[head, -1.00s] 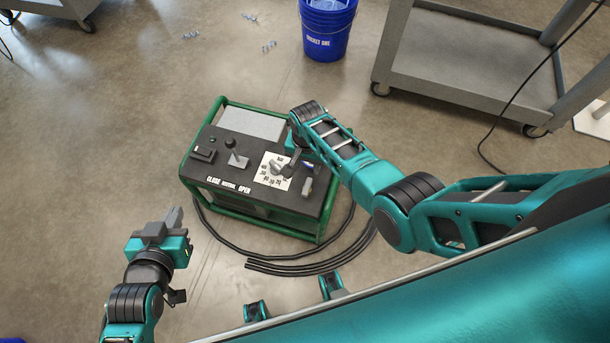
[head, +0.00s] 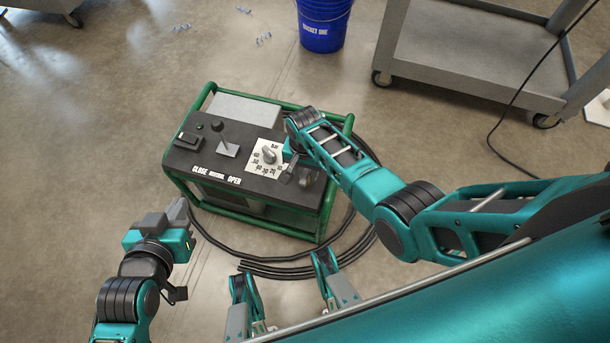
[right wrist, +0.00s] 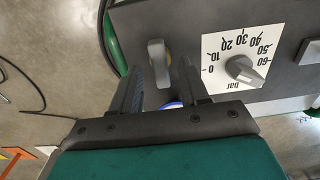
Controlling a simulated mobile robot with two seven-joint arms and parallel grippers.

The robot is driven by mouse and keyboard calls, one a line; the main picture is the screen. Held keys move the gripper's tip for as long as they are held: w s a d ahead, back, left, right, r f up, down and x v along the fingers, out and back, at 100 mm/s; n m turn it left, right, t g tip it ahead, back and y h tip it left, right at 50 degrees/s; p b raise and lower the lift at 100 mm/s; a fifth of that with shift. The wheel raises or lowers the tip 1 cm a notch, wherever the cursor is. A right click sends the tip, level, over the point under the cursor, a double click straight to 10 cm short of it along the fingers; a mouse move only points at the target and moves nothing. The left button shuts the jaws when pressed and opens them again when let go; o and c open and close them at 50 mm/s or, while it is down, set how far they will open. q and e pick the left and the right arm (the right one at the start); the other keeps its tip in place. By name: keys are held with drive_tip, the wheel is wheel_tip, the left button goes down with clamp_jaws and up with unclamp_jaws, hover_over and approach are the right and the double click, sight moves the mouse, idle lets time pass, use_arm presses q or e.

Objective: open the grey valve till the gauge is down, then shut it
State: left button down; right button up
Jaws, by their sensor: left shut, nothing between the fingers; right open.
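The grey valve (right wrist: 157,50) shows as a grey handle on the dark panel in the right wrist view. My right gripper (right wrist: 160,68) is open, with its fingertips on either side of the valve handle; I cannot tell whether they touch it. The gauge (right wrist: 220,82) is a white plate marked 0 to 60 bar with a grey pointer knob; its exact reading is unclear. In the head view the gauge (head: 256,160) lies on the cart's top, beside my right wrist, which partly hides the valve area. My left gripper (head: 178,212) is shut and empty, left of the cart.
The green-framed cart (head: 258,232) has a black lever (head: 226,138) behind CLOSE, NEUTRAL and OPEN labels. Black hoses (head: 290,270) curl on the floor around it. A blue bucket (head: 322,28) and a grey trolley (head: 470,62) stand behind.

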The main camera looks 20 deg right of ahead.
drive_tip(key=shift+f+b, duration=0.4)
drive_tip(key=shift+f, duration=0.3)
drive_tip(key=shift+c, duration=0.3)
clamp_jaws()
